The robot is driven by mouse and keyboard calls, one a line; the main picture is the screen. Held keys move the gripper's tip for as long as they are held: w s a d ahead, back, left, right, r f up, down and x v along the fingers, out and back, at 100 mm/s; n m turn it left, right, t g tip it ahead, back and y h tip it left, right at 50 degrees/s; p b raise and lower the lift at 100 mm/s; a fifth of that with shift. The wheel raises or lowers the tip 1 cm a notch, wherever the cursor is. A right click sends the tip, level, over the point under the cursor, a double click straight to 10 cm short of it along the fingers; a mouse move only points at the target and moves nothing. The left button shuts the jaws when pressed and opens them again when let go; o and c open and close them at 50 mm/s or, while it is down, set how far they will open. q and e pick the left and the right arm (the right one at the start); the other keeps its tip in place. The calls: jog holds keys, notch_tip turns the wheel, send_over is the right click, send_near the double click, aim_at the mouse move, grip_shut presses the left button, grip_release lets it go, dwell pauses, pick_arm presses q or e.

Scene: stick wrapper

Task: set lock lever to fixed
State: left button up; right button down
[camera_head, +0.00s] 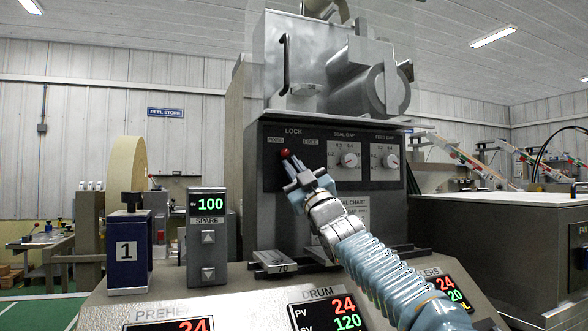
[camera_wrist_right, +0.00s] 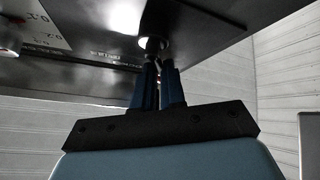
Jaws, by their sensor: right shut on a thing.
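The lock lever (camera_head: 286,153) has a red knob and sits on the dark front panel under the LOCK lettering. Its knob is below and between the FIXED label (camera_head: 275,140) and the FREE label (camera_head: 310,141), nearer to FIXED. My right gripper (camera_head: 292,166) is shut on the lever just below the knob. The fingers hide most of the lever's shaft. In the right wrist view the two fingers (camera_wrist_right: 159,82) are close together near the panel, at a dark stem with a pale ring. My left gripper is not in view.
The seal gap dial (camera_head: 349,160) and feed gap dial (camera_head: 390,160) are to the right on the same panel. A SPARE display box (camera_head: 207,238) and a blue block marked 1 (camera_head: 128,249) stand at the left. Below is the sloped console with lit displays (camera_head: 328,312).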

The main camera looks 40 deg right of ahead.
jog(key=shift+s+r, duration=0.15)
jog(key=shift+r, duration=0.05)
dwell(0.6)
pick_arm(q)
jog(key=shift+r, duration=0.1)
